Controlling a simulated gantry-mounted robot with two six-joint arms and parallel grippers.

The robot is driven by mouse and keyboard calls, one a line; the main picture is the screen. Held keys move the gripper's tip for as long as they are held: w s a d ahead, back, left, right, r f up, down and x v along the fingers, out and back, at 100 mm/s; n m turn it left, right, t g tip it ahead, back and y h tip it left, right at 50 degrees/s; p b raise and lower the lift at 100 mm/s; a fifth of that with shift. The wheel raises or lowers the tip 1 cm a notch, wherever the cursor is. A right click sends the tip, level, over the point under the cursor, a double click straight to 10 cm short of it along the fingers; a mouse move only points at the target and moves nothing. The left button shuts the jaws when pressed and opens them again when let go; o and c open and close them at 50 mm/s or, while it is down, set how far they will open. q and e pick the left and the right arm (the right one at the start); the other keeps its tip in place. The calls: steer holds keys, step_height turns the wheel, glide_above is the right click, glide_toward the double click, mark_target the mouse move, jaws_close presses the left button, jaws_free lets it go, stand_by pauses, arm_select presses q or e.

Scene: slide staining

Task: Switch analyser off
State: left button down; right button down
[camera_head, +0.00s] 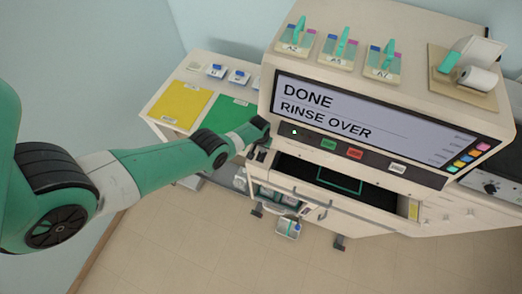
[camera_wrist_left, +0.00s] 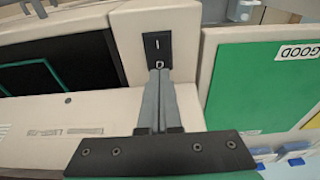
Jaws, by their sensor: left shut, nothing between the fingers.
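The analyser (camera_head: 375,112) is a cream cabinet. Its screen is lit and reads "DONE" and "RINSE OVER", and a small green light (camera_head: 295,132) glows below it. In the left wrist view a black rocker switch (camera_wrist_left: 157,43) marked I and O sits on a cream panel. My left gripper (camera_wrist_left: 160,70) is shut and empty, with its fingertips at the O end of the switch. I cannot tell whether they touch or press it. In the head view the left gripper (camera_head: 258,154) is at the analyser's left front edge, and the switch there is mostly hidden. My right gripper is not in view.
Green, red and white buttons run below the screen, above a dark open bay (camera_head: 335,178). Slide holders and a paper roll (camera_head: 480,80) stand on top. A side table at left holds a yellow mat (camera_head: 180,103) and a green mat (camera_head: 225,112). The floor in front is mostly clear.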

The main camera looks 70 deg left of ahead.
arm_select(q)
steer(key=shift+f+b, duration=0.9)
stand_by(0.6)
steer(key=shift+r, duration=0.1)
step_height(320, 180, up, 7)
steer(key=p, duration=0.7)
stand_by(0.5)
